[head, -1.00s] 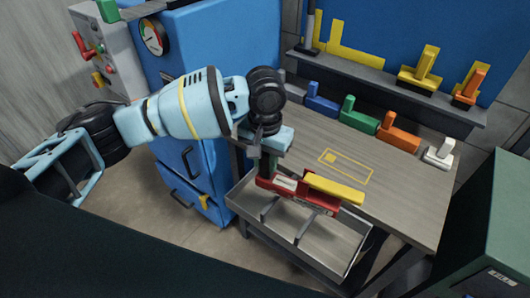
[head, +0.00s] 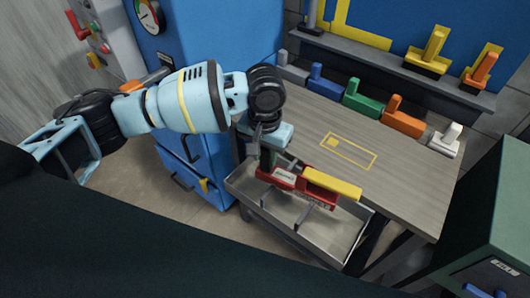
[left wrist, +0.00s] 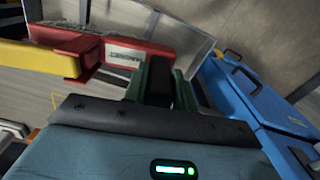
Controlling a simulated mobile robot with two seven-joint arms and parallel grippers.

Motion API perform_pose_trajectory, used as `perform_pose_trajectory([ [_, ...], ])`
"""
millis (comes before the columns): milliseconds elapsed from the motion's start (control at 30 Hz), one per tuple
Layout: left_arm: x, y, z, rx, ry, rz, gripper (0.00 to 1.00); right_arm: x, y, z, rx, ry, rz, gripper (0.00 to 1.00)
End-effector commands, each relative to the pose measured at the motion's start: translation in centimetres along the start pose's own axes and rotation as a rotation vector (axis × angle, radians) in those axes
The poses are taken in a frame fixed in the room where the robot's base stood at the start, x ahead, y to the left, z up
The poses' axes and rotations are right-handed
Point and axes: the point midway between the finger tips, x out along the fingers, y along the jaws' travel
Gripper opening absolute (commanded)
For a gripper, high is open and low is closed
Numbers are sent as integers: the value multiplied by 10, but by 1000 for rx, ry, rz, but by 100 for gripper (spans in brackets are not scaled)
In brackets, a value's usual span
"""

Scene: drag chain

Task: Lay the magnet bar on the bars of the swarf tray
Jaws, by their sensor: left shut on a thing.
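The magnet bar is a red body (head: 283,178) with a long yellow piece (head: 332,184) at its right end. My left gripper (head: 268,154) is shut on its dark upright grip, and the bar hangs level over the swarf tray. The label "MAGNET" shows on its red side (left wrist: 125,54) in the left wrist view, with the green fingers (left wrist: 160,85) around the grip. The swarf tray (head: 345,258) is a grey metal tray with thin cross bars (head: 301,217). The bar partly covers it; I cannot tell whether they touch. My right gripper is out of view.
A wooden bench top (head: 405,185) with a yellow outline (head: 348,150) lies just behind the tray. Coloured handled blocks stand along its back, including a green one (head: 363,100) and a white one (head: 445,138). A blue cabinet (head: 205,50) is at left, a green box (head: 480,220) at right.

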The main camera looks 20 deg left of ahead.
Motion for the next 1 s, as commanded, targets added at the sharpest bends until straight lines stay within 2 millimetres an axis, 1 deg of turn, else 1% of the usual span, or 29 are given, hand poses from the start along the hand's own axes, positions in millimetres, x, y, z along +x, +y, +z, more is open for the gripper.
perform_pose_trajectory([
  [333, 5, 0, 0, 0, 1, 1, 0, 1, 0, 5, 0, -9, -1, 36],
  [700, 11, 0, 0, 1, 0, 1, 0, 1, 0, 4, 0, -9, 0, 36],
  [733, 11, 0, 0, 1, 1, 1, 28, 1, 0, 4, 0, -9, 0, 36],
  [900, 11, 0, 0, 0, 0, 1, 51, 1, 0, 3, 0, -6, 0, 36],
  [933, 11, 0, 0, 0, 0, 1, 52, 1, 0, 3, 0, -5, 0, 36],
  [1000, 11, 0, 0, 0, 0, 1, 52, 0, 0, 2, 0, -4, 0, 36],
])
